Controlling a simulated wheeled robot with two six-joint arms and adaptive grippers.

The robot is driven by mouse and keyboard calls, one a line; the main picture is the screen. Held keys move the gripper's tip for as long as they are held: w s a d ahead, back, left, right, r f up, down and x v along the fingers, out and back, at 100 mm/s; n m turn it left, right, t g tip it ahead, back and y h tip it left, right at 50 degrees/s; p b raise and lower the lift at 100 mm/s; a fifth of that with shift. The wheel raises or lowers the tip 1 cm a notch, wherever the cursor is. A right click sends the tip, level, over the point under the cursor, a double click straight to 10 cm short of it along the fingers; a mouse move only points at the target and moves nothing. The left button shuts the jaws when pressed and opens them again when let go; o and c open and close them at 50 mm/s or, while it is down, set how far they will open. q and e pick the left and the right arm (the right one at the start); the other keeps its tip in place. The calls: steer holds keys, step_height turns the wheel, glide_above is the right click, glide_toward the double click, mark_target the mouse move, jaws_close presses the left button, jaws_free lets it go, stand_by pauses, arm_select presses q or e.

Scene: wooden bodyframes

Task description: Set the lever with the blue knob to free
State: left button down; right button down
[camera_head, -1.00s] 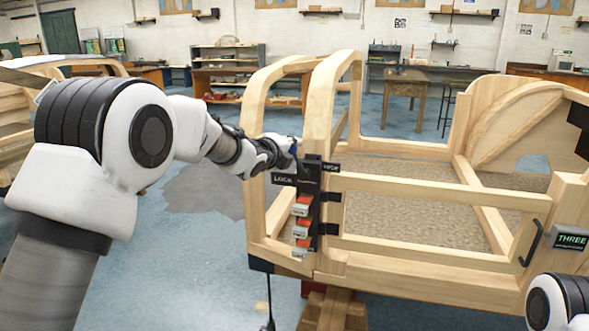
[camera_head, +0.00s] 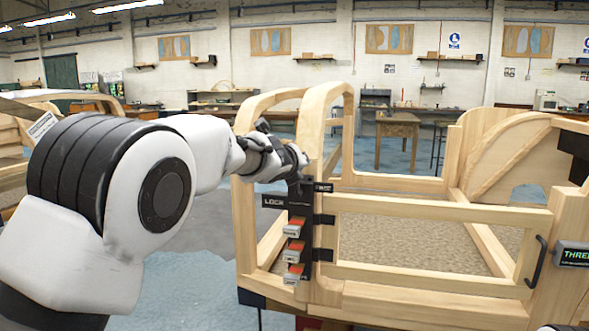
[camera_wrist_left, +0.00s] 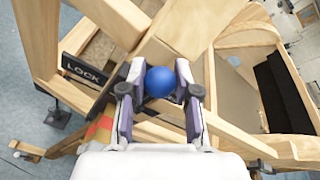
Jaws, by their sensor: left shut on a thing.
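The blue knob (camera_wrist_left: 160,82) of the lever sits between the two fingers of my left gripper (camera_wrist_left: 158,90) in the left wrist view, and the gripper is shut on it. In the head view my left gripper (camera_head: 298,184) is at the top of a dark lever plate on the wooden post, and it hides the knob. The black LOCK label (camera_head: 285,201) is left of the lever; it also shows in the left wrist view (camera_wrist_left: 83,70). A smaller dark label (camera_head: 323,187) right of the lever is too small to read. My right gripper is out of view.
Several orange-and-white tags (camera_head: 293,248) hang below the lever on the post. The wooden bodyframe (camera_head: 440,209) extends right, with a black handle (camera_head: 536,262) and a THREE sign (camera_head: 574,254). A table (camera_head: 398,127) stands behind.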

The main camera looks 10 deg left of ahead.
arm_select(q)
steer(key=shift+d, duration=0.1)
stand_by(0.3)
steer(key=c, duration=0.8)
jaws_free()
steer(key=shift+d, duration=0.1)
